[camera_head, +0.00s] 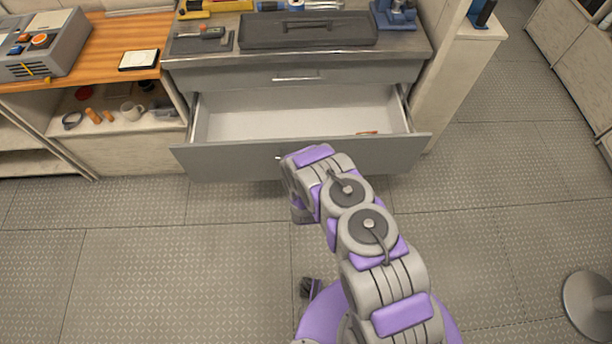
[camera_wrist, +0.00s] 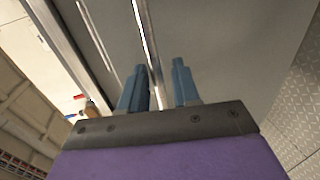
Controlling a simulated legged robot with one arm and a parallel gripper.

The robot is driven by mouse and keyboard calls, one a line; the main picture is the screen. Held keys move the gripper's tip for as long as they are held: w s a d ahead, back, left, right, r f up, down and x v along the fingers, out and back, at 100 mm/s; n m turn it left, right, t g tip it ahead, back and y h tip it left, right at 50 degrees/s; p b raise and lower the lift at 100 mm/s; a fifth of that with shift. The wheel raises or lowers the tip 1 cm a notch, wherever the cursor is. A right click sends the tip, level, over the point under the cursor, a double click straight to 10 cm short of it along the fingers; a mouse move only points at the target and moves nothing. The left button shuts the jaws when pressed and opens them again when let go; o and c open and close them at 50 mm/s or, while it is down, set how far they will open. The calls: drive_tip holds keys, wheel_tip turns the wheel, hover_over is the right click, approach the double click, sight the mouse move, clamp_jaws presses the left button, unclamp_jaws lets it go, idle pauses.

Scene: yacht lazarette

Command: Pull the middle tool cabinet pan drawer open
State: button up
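The middle pan drawer (camera_head: 225,163) of the tool cabinet (camera_head: 240,76) stands well out in the head view, its pale inside showing. The drawer above it is shut. The grey drawer front also fills much of the wrist view (camera_wrist: 225,45). Its bright bar handle (camera_wrist: 146,40) runs down between my two blue fingers. My gripper (camera_wrist: 159,66) is open, its fingers apart on either side of the bar, with the left finger closer to it. Whether either finger touches the bar I cannot tell. In the head view my arm hides the gripper and most of the handle.
A small brown item (camera_head: 367,133) lies inside the drawer. A dark tool case (camera_head: 310,32) sits on the cabinet top. A wooden bench (camera_head: 110,45) with shelves is at left, a pale panel (camera_head: 450,75) at right. A round metal object (camera_head: 590,303) stands at lower right. The floor in front is mostly clear.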

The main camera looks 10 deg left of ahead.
drive_tip(key=p+v, duration=0.4)
drive_tip(key=v, duration=1.2)
drive_tip(key=shift+s, duration=0.2)
drive_tip(key=shift+w+f, duration=0.1)
